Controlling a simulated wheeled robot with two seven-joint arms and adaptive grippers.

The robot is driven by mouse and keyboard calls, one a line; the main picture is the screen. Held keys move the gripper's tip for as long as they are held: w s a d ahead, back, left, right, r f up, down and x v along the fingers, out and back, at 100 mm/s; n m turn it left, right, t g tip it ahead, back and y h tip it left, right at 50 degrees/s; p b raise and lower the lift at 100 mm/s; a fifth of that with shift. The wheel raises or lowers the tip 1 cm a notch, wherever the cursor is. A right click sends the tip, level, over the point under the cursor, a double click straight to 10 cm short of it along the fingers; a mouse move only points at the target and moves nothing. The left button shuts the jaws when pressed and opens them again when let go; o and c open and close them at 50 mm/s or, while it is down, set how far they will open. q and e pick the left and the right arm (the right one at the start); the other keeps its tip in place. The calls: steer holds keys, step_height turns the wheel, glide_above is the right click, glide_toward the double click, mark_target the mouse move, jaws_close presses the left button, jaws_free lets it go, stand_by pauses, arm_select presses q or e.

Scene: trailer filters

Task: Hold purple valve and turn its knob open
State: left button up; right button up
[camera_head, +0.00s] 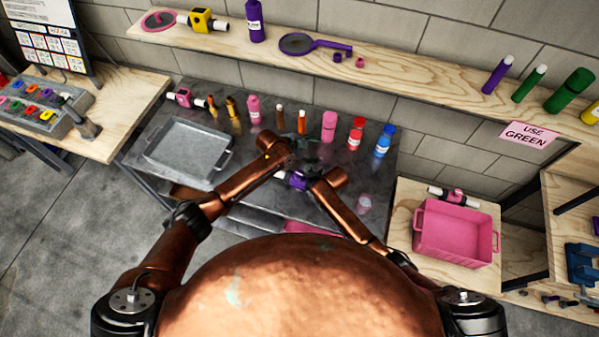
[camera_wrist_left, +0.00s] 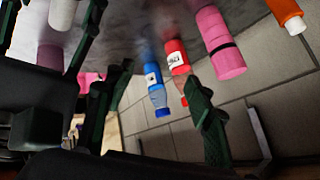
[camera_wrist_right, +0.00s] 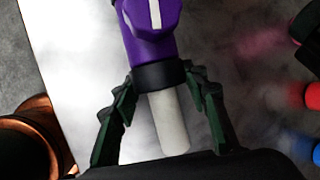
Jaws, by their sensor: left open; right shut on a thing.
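The purple valve (camera_head: 297,181) is at the front middle of the dark metal table, partly hidden by my grippers. In the right wrist view its purple body (camera_wrist_right: 152,45) has a black collar and a white pipe end. My right gripper (camera_wrist_right: 160,82) is shut on the valve around the collar, a finger on each side. My left gripper (camera_head: 288,158) is open just above and beside the valve in the head view. In the left wrist view its fingers (camera_wrist_left: 160,80) are apart with nothing between them.
A grey metal tray (camera_head: 187,152) lies on the table's left. Pink, red (camera_head: 356,135) and blue (camera_head: 384,141) bottles stand along the back. A pink crate (camera_head: 455,234) stands on the right bench. A wooden shelf (camera_head: 400,65) runs behind.

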arm_select(q)
steer(key=s+a+r+m+g+y, duration=0.1)
steer(key=s+r+m+g+y, duration=0.2)
steer(key=m+y, duration=0.15)
steer(key=r+m+g+y, duration=0.2)
steer(key=m+y, duration=0.1)
glide_above(299, 174)
step_height(299, 174, down, 12)
steer(key=shift+f, duration=0.1)
steer(key=shift+c, duration=0.6)
steer(key=c, duration=1)
steer(key=shift+n, duration=0.85)
steer(key=shift+c, duration=0.4)
